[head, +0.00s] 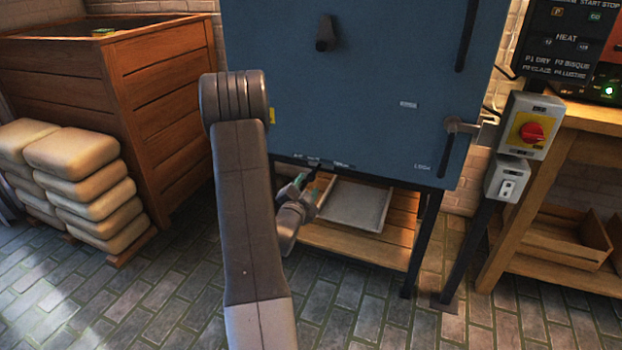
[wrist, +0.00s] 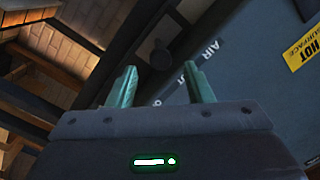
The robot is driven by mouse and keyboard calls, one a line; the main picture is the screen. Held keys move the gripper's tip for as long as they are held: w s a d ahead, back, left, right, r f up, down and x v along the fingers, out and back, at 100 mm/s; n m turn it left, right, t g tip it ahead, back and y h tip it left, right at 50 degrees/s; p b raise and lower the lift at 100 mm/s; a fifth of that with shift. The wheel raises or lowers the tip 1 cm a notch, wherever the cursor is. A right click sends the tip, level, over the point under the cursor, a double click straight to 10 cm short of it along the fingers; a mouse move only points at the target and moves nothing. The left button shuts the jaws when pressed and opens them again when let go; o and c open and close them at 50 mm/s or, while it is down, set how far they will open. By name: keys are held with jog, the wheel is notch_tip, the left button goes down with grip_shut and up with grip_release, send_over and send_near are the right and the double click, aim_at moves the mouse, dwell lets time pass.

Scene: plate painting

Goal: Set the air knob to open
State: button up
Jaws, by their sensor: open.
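The air knob is a small dark knob (wrist: 160,56) under the lower front edge of the blue kiln (head: 350,90). In the wrist view it appears just beyond and between my fingertips, with the word AIR printed on the blue panel beside it. Other lettering there is partly covered by a finger, so I cannot read the knob's setting. My gripper (wrist: 160,68) is open, with its two green fingers apart and nothing held. In the head view my gripper (head: 307,182) is at the kiln's lower edge, partly behind my arm. I cannot tell whether a finger touches the knob.
A grey tray (head: 352,205) lies on the wooden shelf below the kiln. A black kiln leg (head: 413,250) stands to the right, near a post with a red switch (head: 532,133). A wooden crate (head: 170,95) and stacked sacks (head: 95,190) are at left. Floor in front is clear.

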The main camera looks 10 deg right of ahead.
aim_at(311, 179)
jog(key=shift+x, duration=2.65)
grip_shut()
